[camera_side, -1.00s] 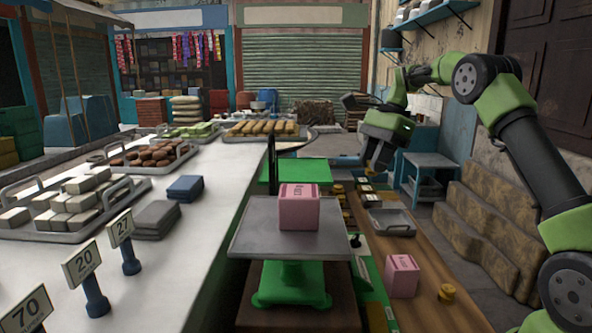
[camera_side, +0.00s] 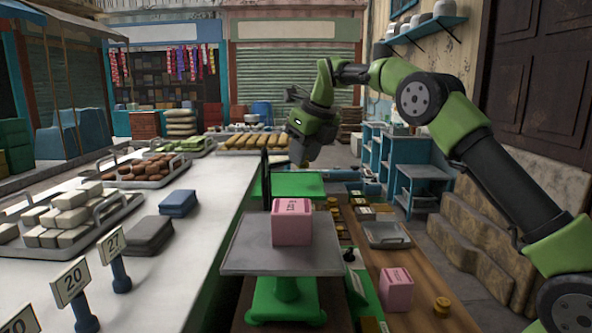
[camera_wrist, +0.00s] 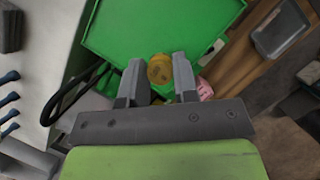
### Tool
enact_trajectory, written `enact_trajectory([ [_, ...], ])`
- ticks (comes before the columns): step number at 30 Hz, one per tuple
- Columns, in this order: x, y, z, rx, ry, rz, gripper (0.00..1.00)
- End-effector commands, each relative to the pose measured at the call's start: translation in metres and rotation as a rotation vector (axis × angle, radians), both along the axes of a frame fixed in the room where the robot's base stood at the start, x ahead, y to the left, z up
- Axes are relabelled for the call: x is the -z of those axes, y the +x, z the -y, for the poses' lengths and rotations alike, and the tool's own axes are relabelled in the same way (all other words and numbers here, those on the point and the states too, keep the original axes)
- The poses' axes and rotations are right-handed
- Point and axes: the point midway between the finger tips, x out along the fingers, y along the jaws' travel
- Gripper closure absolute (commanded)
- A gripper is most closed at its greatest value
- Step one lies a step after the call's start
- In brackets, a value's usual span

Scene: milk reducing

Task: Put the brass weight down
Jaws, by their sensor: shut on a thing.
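My gripper (camera_side: 302,160) points down above the far green pan (camera_side: 297,187) of the scale. In the wrist view my gripper (camera_wrist: 159,80) is shut on a round brass weight (camera_wrist: 160,68), held between the two fingertips. The green pan (camera_wrist: 140,25) lies beneath the weight and looks bare. The gap between weight and pan is hard to judge. In the side view the held weight is too small to make out clearly. The near grey pan (camera_side: 285,257) carries a pink box (camera_side: 291,224).
Another pink box (camera_side: 396,290) and a small brass weight (camera_side: 442,308) stand on the wooden bench, with several more weights farther back. A metal tray (camera_side: 388,235) sits right of the scale. The white counter (camera_side: 190,235) at left holds trays of goods and price signs.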

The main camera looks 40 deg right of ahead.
Motion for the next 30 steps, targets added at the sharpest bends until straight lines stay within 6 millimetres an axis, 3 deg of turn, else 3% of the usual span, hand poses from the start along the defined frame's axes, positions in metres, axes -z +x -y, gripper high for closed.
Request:
enact_trajectory([
  [10, 0.038, -0.001, 0.000, 0.000, 0.003, -0.001, 1.00],
  [24, 0.045, -0.001, 0.000, 0.000, 0.003, 0.000, 1.00],
  [25, 0.045, -0.001, 0.000, 0.000, 0.003, 0.000, 0.66],
  [27, 0.045, -0.001, 0.000, 0.000, 0.003, 0.000, 0.50],
  [30, 0.045, -0.001, 0.000, -0.001, 0.002, 0.000, 0.47],
])
